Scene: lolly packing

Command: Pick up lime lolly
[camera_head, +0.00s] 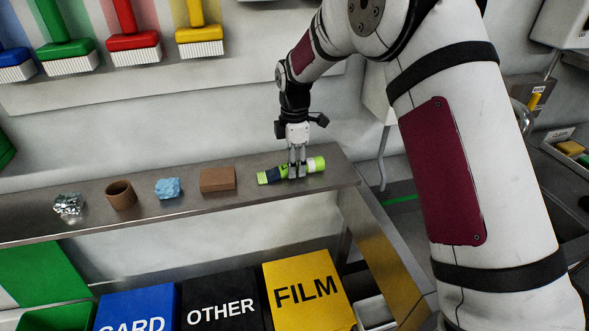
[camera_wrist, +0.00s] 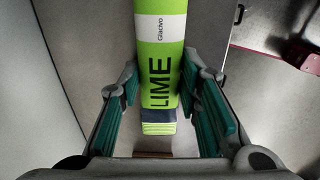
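The lime lolly (camera_head: 316,164) is a bright green wrapped tube with a white band and a dark band, lying on its side near the right end of the metal shelf. Its "LIME" lettering shows in the wrist view (camera_wrist: 161,45). My gripper (camera_head: 297,172) points down over the middle of the lolly. In the wrist view, my gripper's (camera_wrist: 160,82) two green-padded fingers stand on either side of the lolly. A gap shows on the left side; whether the right finger touches is unclear. The fingers hide part of the lolly in the head view.
Along the metal shelf (camera_head: 95,224), to the left, sit a brown block (camera_head: 217,180), blue crumpled piece (camera_head: 168,188), brown cup (camera_head: 121,194) and crumpled foil (camera_head: 68,206). Bins below include yellow FILM (camera_head: 305,290) and black OTHER (camera_head: 222,305). Brushes hang on the wall behind.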

